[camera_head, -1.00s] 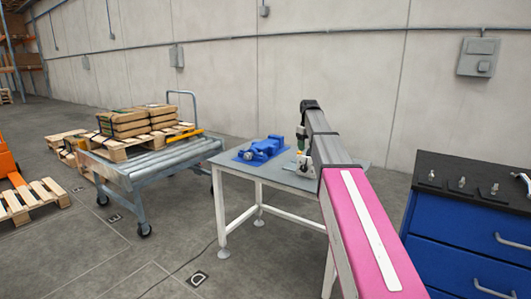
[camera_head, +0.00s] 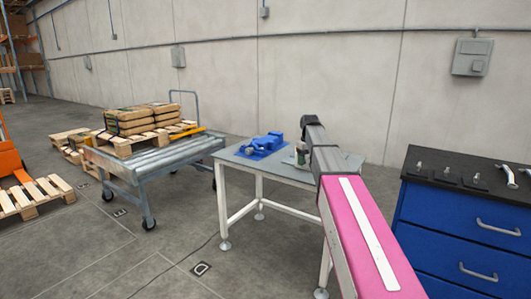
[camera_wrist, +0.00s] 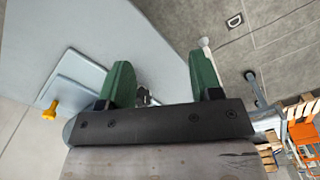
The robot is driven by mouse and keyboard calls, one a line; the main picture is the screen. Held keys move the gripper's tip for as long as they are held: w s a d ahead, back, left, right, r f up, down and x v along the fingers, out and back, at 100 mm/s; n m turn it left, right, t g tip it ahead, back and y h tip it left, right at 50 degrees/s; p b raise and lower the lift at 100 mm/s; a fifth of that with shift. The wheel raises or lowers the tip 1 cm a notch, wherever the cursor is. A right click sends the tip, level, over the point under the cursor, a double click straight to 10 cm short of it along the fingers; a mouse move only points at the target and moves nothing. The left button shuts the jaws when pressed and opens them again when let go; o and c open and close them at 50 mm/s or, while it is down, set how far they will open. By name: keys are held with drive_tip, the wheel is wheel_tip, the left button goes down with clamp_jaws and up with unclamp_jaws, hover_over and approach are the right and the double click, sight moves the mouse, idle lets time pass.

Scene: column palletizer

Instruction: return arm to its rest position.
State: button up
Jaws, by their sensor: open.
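My gripper (camera_wrist: 160,80) shows in the wrist view as two green fingers set wide apart on a dark bar. It is open, with nothing between the fingers. Beyond the fingers are the grey tabletop and the concrete floor. In the head view my pink and grey arm reaches over the right part of the grey table (camera_head: 237,157), and it hides most of the gripper.
A blue fixture (camera_head: 265,146) sits on the table. A blue drawer cabinet (camera_head: 460,235) with a black top stands at right. Open floor lies in front.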

drive_tip(key=s+f+m, duration=0.5)
drive_tip(key=s+f, duration=2.4)
drive_tip(key=s, duration=0.2)
drive_tip(key=shift+s+f, duration=0.15)
drive_tip(key=shift+s, duration=0.25)
drive_tip(key=shift+a, duration=0.1)
